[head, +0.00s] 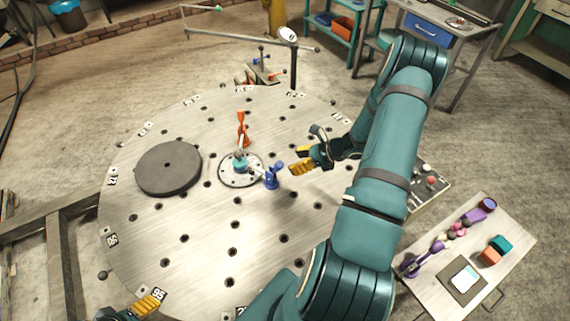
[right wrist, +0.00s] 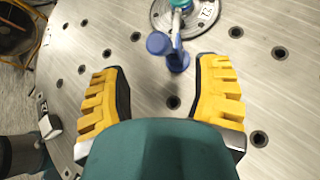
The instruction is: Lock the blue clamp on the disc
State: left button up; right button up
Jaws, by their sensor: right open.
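The blue clamp (head: 272,176) stands on the round metal disc (head: 190,225), at the right edge of a small hub plate (head: 228,182). In the right wrist view the blue clamp (right wrist: 166,48) shows ahead of and between my fingertips. My right gripper (head: 303,160) is open and empty, a little to the right of the clamp and apart from it. My left gripper (head: 146,306) shows only in part at the bottom left edge, far from the clamp. Whether it is open cannot be made out.
An orange-red clamp (head: 241,130) stands behind the hub, which has a teal knob (head: 239,162). A dark grey round plate (head: 168,167) lies on the disc's left. A boom post (head: 293,65) rises behind. A side table (head: 480,245) with coloured parts stands at right. The disc's front is clear.

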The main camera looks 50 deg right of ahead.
jog(key=v, duration=0.4)
jog(key=shift+s+d+r, duration=0.15)
jog(key=shift+s+r, duration=0.05)
jog(key=shift+s, duration=0.1)
